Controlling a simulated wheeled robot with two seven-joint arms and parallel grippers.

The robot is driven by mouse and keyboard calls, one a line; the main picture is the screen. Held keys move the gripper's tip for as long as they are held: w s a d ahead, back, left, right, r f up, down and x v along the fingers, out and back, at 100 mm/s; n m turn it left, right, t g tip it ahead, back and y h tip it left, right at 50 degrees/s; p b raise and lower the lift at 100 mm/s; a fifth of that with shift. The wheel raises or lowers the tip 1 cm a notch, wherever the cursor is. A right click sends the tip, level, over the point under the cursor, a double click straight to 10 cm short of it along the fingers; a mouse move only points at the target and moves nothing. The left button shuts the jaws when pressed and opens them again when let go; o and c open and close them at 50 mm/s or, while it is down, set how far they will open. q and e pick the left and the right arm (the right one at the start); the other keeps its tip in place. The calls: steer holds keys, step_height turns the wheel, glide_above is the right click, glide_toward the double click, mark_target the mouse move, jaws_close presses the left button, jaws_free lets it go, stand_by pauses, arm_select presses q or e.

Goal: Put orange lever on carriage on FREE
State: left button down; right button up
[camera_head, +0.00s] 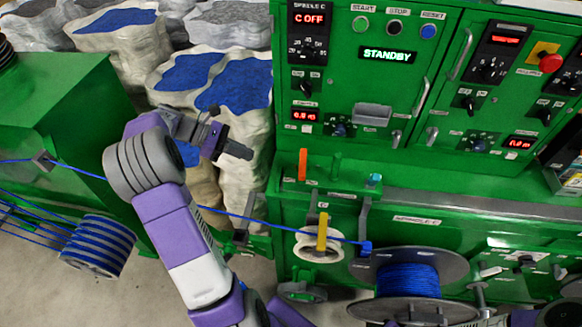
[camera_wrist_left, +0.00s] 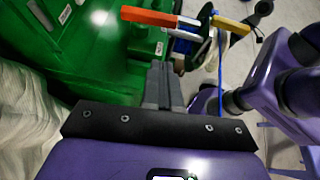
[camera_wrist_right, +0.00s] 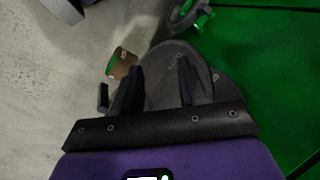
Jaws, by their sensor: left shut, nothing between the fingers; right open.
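The orange lever (camera_head: 303,164) stands upright on the green machine, above the white pulley (camera_head: 306,248) and a yellow lever (camera_head: 322,232). The small labels near it are too small to read. In the left wrist view the orange lever (camera_wrist_left: 150,17) lies beyond the fingertips, beside the yellow lever (camera_wrist_left: 230,25). My left gripper (camera_head: 240,150) is shut and empty, to the left of the orange lever and apart from it. Its closed fingers show in the left wrist view (camera_wrist_left: 164,84). My right gripper (camera_wrist_right: 158,82) is open and empty, in front of a dark round flange (camera_wrist_right: 170,60).
A blue cable (camera_head: 250,218) runs across behind my left arm to a guide by the large spool (camera_head: 408,280). White sacks of blue pellets (camera_head: 238,85) stand behind the left gripper. A control cabinet (camera_head: 400,75) reads STANDBY. A cardboard roll (camera_wrist_right: 121,63) shows near the right gripper.

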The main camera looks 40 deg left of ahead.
arm_select(q)
glide_toward(287, 180)
steer(key=w+d+r, duration=0.2)
steer(key=d, duration=0.2)
steer(key=w+d, duration=0.1)
steer(key=w+d+b, duration=0.1)
steer(key=shift+w+d+f, duration=0.1)
steer(key=shift+d+f, duration=0.15)
steer(key=shift+f, duration=0.1)
steer(key=shift+w+d, duration=0.35)
steer(key=shift+d, duration=0.1)
steer(key=shift+s, duration=0.1)
